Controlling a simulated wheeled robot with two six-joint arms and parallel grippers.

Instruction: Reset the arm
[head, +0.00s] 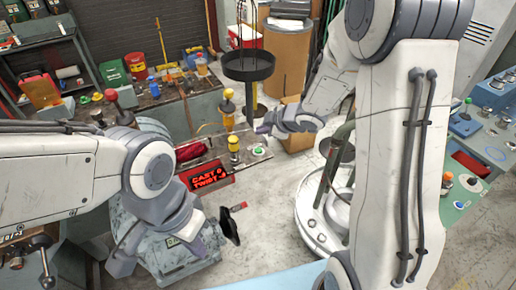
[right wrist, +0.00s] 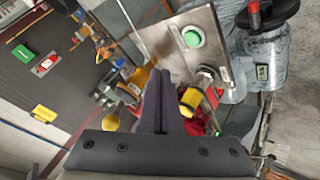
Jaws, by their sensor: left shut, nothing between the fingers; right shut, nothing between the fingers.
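My right gripper (head: 264,130) is shut and empty, with dark purple fingers, above and behind the control panel in the head view. Its closed fingers (right wrist: 167,85) show in the right wrist view, beside a yellow-and-black knob (right wrist: 191,99). My left gripper (head: 200,237) is shut at the lower left, in front of a grey machine body (head: 175,262). The metal panel (head: 255,155) carries a green button (head: 258,150) and yellow-and-black knobs (head: 234,145). The green button also shows in the right wrist view (right wrist: 192,38). A red-lit display (head: 207,178) reads CAST and TWIST.
A workbench (head: 205,103) with tools and cans stands behind. A black round tray (head: 248,66) hangs on rods at the back centre. A green console (head: 480,185) with buttons is at the right.

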